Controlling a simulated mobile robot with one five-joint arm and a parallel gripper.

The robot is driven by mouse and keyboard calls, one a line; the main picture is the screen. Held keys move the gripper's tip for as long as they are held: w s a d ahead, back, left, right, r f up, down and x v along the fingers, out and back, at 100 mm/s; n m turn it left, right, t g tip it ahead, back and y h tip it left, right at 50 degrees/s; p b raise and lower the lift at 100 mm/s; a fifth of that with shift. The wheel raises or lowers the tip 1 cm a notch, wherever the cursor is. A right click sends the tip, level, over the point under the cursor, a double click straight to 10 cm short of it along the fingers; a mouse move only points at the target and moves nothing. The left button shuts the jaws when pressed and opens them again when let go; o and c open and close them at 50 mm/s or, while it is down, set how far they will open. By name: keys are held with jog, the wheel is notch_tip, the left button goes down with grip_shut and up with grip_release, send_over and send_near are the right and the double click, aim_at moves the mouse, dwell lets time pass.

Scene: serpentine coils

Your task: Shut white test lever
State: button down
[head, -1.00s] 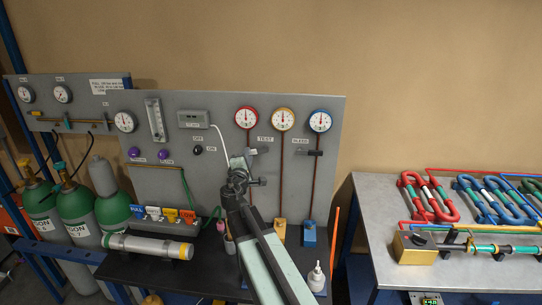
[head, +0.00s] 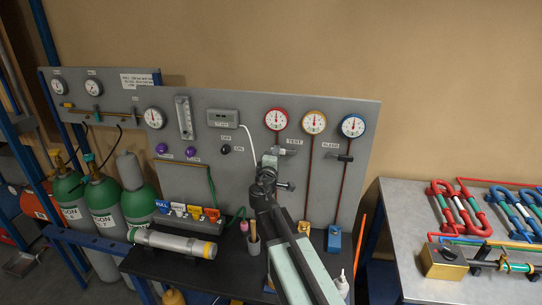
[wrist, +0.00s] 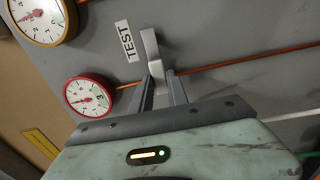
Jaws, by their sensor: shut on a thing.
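The white test lever (wrist: 151,46) is a pale, flat handle below the TEST label on the grey panel. In the wrist view its lower end lies between the two fingers of my gripper (wrist: 161,88), which is shut on it. In the head view the lever (head: 287,151) shows as a small light bar beside the TEST label, just right of and above my gripper (head: 268,160). My gripper and wrist hide part of the panel and pipe there.
A red-rimmed gauge (head: 276,119) is above the lever, with a yellow-rimmed gauge (head: 314,123) beside it. A dark bleed lever (head: 340,158) is to the right. A dark bench (head: 185,271) with several items lies below. Green cylinders (head: 104,205) stand left.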

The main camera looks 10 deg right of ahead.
jog(key=c, duration=1.3)
grip_release()
jog(key=shift+d, duration=0.45)
jog(key=v, duration=0.8)
jog(key=shift+w+a, duration=0.15)
jog(key=shift+a, duration=0.15)
